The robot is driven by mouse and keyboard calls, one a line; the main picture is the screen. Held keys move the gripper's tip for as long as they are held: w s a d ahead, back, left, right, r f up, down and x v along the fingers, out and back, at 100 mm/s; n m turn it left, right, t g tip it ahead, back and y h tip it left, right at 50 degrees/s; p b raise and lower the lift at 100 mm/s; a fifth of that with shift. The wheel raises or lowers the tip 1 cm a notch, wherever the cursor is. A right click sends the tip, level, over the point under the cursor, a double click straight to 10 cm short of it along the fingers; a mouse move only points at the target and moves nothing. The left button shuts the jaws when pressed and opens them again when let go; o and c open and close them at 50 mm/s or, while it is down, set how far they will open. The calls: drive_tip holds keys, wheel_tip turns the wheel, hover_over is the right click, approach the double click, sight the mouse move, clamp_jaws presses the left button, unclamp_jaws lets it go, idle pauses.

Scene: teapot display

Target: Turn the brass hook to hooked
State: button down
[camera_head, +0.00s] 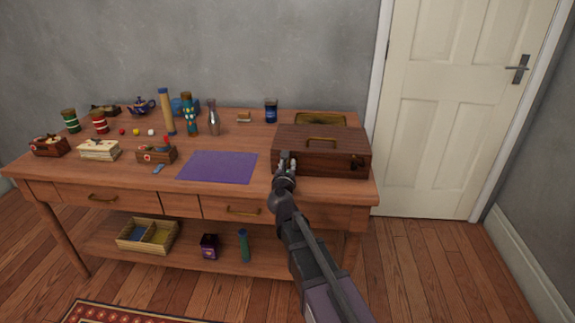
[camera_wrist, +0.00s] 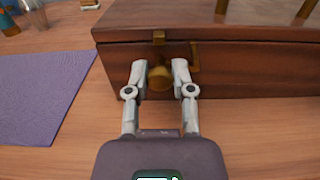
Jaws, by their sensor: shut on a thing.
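The brass hook is on the front of a dark wooden chest (camera_head: 320,158). In the wrist view its round brass knob (camera_wrist: 160,78) sits between the fingertips of my gripper (camera_wrist: 160,74), which is shut on it. A bent brass arm (camera_wrist: 195,58) shows right of the right finger, its upper part upright; the finger hides where it meets the knob. A small brass catch (camera_wrist: 159,37) is above the knob at the lid's edge, apart from the arm. The lid looks closed. In the head view my gripper (camera_head: 286,160) is at the chest's front left; the hook is too small to see.
A purple mat (camera_head: 219,166) lies left of the chest. A metal bottle (camera_head: 214,119), a blue jar (camera_head: 271,110) and several small items stand farther left and back. The chest is near the table's right end. A white door (camera_head: 455,110) is beyond.

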drive_tip(key=n, duration=0.4)
drive_tip(key=shift+w+n, duration=0.1)
drive_tip(key=shift+n, duration=2)
drive_tip(key=shift+c, duration=2.4)
unclamp_jaws()
drive_tip(key=s, duration=1.2)
drive_tip(key=shift+a, duration=0.2)
